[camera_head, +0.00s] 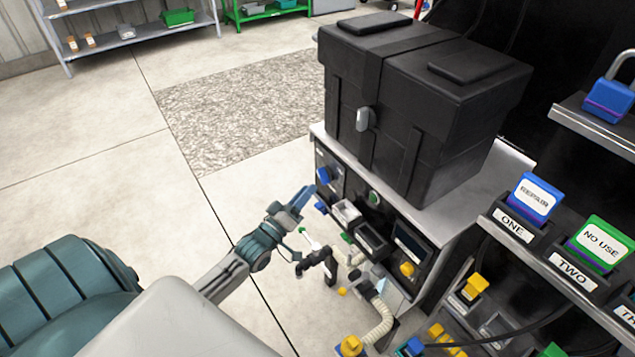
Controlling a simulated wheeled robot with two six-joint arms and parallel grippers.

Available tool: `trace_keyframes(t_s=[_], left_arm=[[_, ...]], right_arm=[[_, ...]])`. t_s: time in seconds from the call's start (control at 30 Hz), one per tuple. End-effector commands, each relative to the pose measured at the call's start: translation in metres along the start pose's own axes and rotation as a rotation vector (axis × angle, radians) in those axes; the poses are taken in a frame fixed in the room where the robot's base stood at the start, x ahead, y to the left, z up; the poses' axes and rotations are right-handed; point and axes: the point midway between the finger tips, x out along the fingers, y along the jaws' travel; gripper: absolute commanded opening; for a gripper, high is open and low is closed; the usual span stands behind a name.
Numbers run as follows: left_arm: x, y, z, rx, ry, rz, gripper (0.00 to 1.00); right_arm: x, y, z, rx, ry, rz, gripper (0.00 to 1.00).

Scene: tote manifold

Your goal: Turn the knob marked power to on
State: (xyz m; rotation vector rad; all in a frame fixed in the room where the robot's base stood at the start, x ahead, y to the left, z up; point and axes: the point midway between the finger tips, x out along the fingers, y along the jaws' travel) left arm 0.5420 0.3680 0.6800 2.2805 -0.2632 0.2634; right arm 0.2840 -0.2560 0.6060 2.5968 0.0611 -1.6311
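A blue knob (323,174) sits on the dark front panel of the cabinet (335,160), below the big black case. A second blue part (321,207) shows just below it. No marking reading power is legible at this size, so I cannot tell which control bears it or its setting. My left gripper (299,202) reaches in from the lower left, with its blue-grey fingertips just left of these blue parts. A gap seems to remain, but contact is hard to judge. The finger opening is not clear. My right gripper is not in view.
The black case (425,90) covers much of the cabinet top. Yellow knobs (407,269), a pale hose (382,322) and a black fitting (316,264) crowd the space below. Shelves with labelled blue and green blocks (604,243) stand right. Open floor lies left.

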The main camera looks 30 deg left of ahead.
Motion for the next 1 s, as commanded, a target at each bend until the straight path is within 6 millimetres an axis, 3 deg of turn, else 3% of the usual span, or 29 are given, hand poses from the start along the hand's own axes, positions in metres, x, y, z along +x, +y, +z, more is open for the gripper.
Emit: trace_keyframes(t_s=[0.1, 0.3, 0.67, 0.87, 1.0], left_arm=[[0.021, 0.000, 0.000, 0.001, 0.002, 0.001, 0.35], [0.042, -0.001, 0.001, 0.001, -0.001, -0.002, 0.35], [0.047, -0.001, 0.001, 0.001, -0.002, -0.003, 0.35], [0.046, -0.001, 0.001, 0.001, -0.002, -0.003, 0.00], [0.046, -0.001, 0.001, 0.002, -0.002, -0.002, 0.00]], right_arm=[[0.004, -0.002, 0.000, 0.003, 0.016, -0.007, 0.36], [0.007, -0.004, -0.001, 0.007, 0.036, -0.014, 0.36], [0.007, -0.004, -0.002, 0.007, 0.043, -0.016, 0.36], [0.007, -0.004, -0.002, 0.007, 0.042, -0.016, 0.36], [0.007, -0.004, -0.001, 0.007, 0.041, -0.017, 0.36]])
